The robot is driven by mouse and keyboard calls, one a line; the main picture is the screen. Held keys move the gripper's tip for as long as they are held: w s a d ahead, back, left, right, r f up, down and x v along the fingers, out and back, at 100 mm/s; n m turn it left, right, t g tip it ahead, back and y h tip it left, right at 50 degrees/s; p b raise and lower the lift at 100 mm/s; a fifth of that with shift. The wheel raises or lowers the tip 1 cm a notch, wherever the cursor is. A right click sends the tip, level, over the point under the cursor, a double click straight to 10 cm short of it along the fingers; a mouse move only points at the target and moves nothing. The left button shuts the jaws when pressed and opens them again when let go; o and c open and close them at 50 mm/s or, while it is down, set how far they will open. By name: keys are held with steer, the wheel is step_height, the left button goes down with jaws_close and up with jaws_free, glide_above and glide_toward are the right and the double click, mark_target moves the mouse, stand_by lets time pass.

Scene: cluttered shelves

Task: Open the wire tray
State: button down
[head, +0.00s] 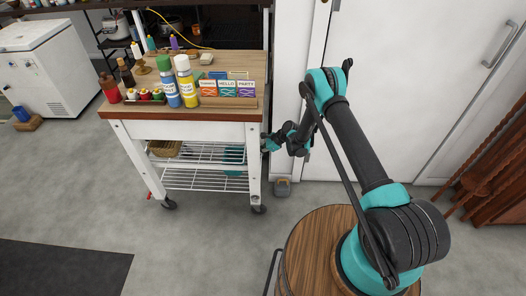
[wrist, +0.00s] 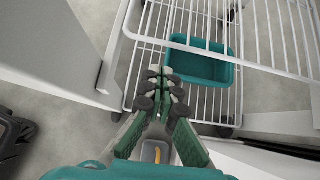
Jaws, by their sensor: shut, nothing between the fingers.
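The cart has an upper wire tray (head: 208,153) and a lower wire rack (head: 205,181) beneath its white apron. I cannot tell which one the task means. White wires also cross the wrist view, with an upper wire edge (wrist: 245,58) above more wires. My gripper (head: 266,143) is beside the cart's right front leg, partly hidden in the head view. In the wrist view my gripper (wrist: 168,76) is shut and empty, its tips over the white wires near a teal bin (wrist: 203,68). Whether the fingers touch a wire is unclear.
A wicker basket (head: 165,148) sits on the upper tray's left. Bottles, spray cans and colourful cards (head: 228,88) crowd the cart's wooden top (head: 225,70). Floor in front is clear.

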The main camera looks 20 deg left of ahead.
steer(key=shift+s+a, duration=0.2)
steer(key=shift+a, duration=0.5)
steer(key=shift+s+a, duration=0.15)
steer(key=shift+a, duration=0.5)
